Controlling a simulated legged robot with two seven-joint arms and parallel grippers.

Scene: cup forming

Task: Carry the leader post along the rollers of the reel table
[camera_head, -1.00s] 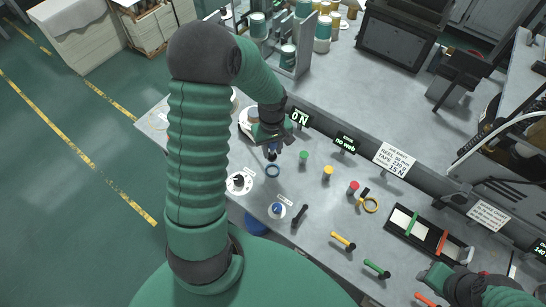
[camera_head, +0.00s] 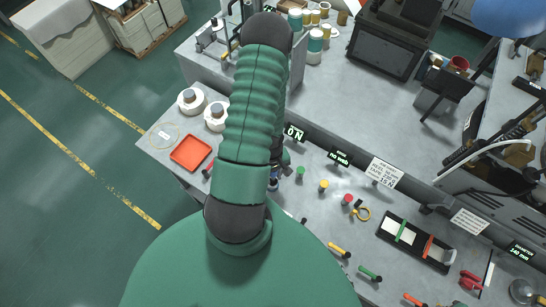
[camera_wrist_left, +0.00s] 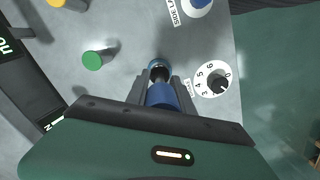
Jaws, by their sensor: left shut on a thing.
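My left gripper (camera_wrist_left: 160,84) is shut on a blue post (camera_wrist_left: 162,95), which I take for the leader post. The post's dark lower end is over or at a blue ring (camera_wrist_left: 159,63) on the grey bench; contact cannot be told. In the head view my arm hides most of this gripper, and only a bit of the blue post (camera_head: 273,185) shows. The reel table (camera_head: 333,211) carries green (camera_head: 300,170), yellow (camera_head: 323,186) and red (camera_head: 347,199) round-topped pieces. Which parts are the rollers I cannot tell. My right gripper is not in view.
A numbered dial (camera_wrist_left: 214,80) sits right beside the gripper, and a green knob (camera_wrist_left: 93,60) stands to its left. An orange tray (camera_head: 191,153) and white rolls (camera_head: 191,101) lie at the left end. A raised rail with signs (camera_head: 386,172) runs behind the knobs.

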